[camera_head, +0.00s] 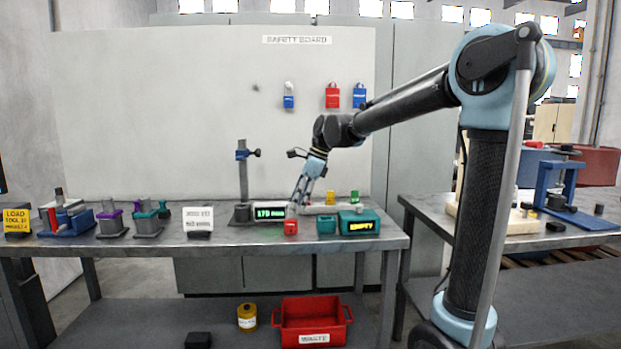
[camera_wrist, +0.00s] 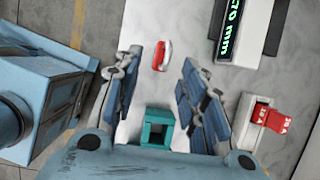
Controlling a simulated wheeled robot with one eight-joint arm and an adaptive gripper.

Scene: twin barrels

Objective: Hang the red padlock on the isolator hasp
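A small red block with a pale upper part, which looks like the red padlock (camera_head: 291,228), stands near the table's front edge, in front of the green display. In the wrist view the red and white piece (camera_wrist: 162,55) lies beyond the gap between my fingers, apart from them. My gripper (camera_head: 298,200) is above the table close to it; in the wrist view my gripper (camera_wrist: 157,82) has its fingers wide apart with nothing between them. Another red, padlock-like piece (camera_head: 332,97) hangs on the safety board. I cannot make out the isolator hasp for certain.
A teal open-topped box (camera_head: 327,226) and a teal bin (camera_head: 359,224) stand right of the red block. The display (camera_head: 270,212) stands behind it. A pale box with red labelled parts (camera_wrist: 270,116) is right of my fingers in the wrist view.

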